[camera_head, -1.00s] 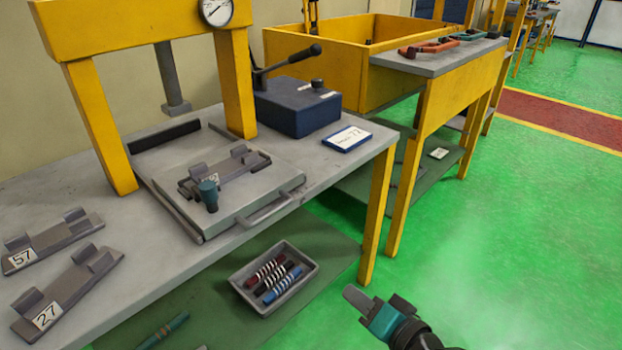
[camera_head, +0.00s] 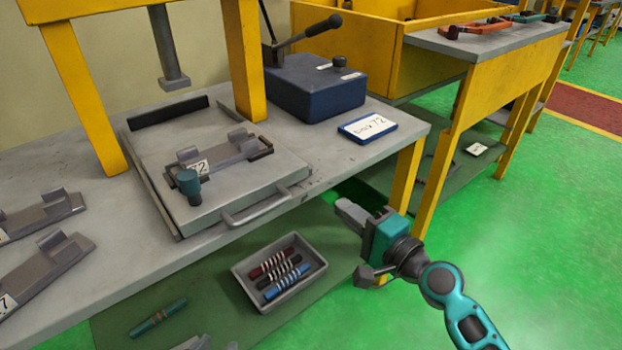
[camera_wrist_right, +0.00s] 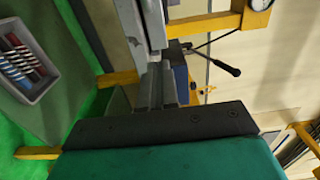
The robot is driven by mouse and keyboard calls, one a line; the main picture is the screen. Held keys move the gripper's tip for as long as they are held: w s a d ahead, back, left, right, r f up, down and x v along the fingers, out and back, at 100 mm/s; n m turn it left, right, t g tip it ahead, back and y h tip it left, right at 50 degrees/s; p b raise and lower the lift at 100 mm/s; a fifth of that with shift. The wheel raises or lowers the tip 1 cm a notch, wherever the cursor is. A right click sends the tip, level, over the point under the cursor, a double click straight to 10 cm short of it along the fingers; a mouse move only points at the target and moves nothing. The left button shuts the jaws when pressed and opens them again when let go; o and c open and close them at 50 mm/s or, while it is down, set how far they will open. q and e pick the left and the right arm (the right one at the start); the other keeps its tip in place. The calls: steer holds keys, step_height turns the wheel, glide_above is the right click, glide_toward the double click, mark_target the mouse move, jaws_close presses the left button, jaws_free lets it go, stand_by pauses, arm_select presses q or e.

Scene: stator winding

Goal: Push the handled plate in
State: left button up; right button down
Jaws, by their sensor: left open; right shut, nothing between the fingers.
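The handled plate (camera_head: 152,180) is a grey slab on the bench under the yellow press frame, with its front edge near the bench's front edge. Its bar handle (camera_head: 257,212) juts out at the front. On the plate sit a grey fixture (camera_head: 230,152) labelled 72 and a teal peg-like part (camera_head: 190,186). My right gripper (camera_head: 348,213) is shut and empty, in front of the bench edge and to the right of the handle, apart from it. Its grey fingers (camera_wrist_right: 156,88) also show in the right wrist view. My left gripper is not in view.
The press ram (camera_head: 170,50) hangs above the plate's back. A blue lever box (camera_head: 315,90) and a label card (camera_head: 367,127) stand right of the plate. Grey fixtures (camera_head: 50,270) lie at the left. A tray of striped rods (camera_head: 279,274) sits on the lower shelf.

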mark_target(300, 174)
steer(key=x, duration=1)
steer(key=shift+b, duration=0.3)
steer(key=shift+w+a, duration=0.2)
steer(key=shift+w, duration=0.2)
arm_select(q)
steer(key=shift+s+f, duration=0.1)
steer(key=shift+f, duration=0.45)
arm_select(e)
steer(key=shift+w+a, duration=0.1)
arm_select(q)
steer(key=shift+d, duration=0.1)
